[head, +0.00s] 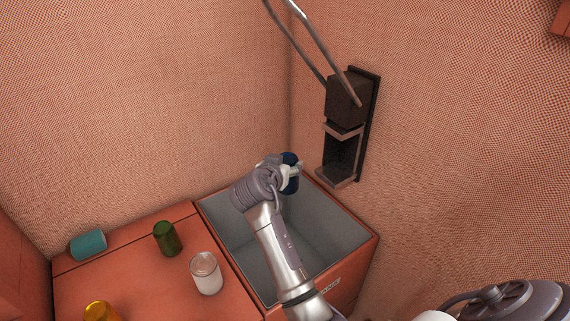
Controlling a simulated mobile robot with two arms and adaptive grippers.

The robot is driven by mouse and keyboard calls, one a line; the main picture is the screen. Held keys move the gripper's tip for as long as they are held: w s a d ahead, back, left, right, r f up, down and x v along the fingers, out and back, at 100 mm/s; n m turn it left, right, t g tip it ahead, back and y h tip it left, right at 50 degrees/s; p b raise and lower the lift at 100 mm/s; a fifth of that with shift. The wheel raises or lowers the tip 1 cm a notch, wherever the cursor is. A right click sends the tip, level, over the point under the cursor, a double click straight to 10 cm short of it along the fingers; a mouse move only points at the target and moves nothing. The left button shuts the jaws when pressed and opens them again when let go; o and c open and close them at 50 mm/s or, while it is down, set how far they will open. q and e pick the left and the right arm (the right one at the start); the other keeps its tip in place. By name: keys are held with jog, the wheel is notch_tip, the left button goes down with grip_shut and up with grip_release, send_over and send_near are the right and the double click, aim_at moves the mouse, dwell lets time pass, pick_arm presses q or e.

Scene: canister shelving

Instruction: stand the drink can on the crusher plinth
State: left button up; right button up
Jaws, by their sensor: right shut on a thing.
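The can crusher (348,100) is fixed to the right wall, with a dark block and long lever handles above an open gap. Its plinth (336,177) is the small ledge at the bottom, and it is bare. My right gripper (291,171) is shut on a dark blue object (291,158), which looks like the drink can and is mostly hidden by the fingers. The gripper holds it above the back of the open bin, left of the plinth and apart from it. My left gripper is not in view.
The open grey-lined bin (222,217) lies below my right arm. On the orange counter (140,276) to its left are a teal canister (88,245) on its side, a green can (167,239), a white jar (206,274) and an orange canister (101,312).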

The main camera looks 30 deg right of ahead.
jog(key=shift+d, duration=0.3)
jog(key=w+d+f, duration=0.1)
jog(key=d, duration=0.8)
jog(key=d+f, duration=0.1)
jog(key=d, duration=0.9)
jog(key=shift+w+f+b, duration=0.25)
jog(key=shift+w+b, duration=0.1)
jog(key=shift+b, duration=0.1)
jog(key=shift+d+f, duration=0.1)
jog(key=shift+f, duration=0.1)
jog(key=o, duration=0.9)
